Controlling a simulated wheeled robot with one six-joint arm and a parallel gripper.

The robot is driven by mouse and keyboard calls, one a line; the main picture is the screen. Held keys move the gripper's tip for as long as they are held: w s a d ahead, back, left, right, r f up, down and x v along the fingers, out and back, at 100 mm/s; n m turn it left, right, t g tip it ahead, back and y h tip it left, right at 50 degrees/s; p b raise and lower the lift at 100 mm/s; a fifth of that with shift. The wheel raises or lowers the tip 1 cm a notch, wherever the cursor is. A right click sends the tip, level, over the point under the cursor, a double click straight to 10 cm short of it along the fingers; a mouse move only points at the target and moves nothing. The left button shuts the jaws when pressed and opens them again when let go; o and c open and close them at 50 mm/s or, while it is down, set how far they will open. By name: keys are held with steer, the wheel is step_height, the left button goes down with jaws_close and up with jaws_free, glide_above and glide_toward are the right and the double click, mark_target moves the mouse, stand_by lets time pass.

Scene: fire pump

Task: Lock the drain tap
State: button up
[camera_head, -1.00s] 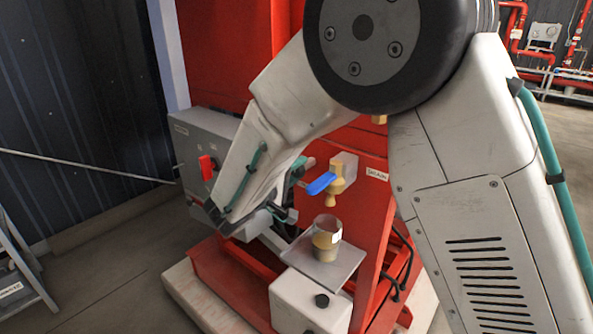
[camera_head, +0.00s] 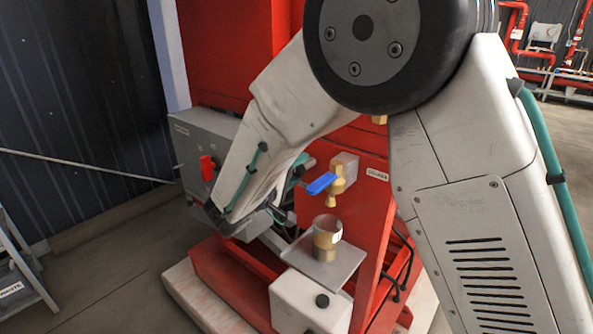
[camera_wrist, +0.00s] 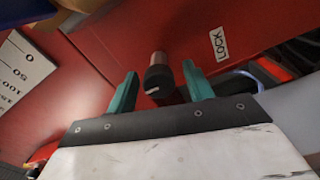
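The drain tap (camera_head: 337,185) is brass with a blue lever (camera_head: 321,184) and sits on the red panel above a cup in the head view. In the wrist view, a round pin (camera_wrist: 157,76) with a dark, marked end and a reddish-brown shaft stands out from a red surface beside a white "LOCK" label (camera_wrist: 219,44). My gripper (camera_wrist: 160,69) is open, its teal fingers on either side of the pin with gaps showing. The tap's lever is not clearly seen in the wrist view. My arm hides much of the gripper in the head view.
A brass-coloured cup (camera_head: 327,241) stands on a small metal shelf (camera_head: 326,268) under the tap. A grey box with a red switch (camera_head: 207,168) is left of my arm. Open floor lies front left.

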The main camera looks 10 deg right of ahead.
steer(key=v, duration=0.7)
steer(key=shift+s+a, duration=0.3)
steer(key=shift+a, duration=0.1)
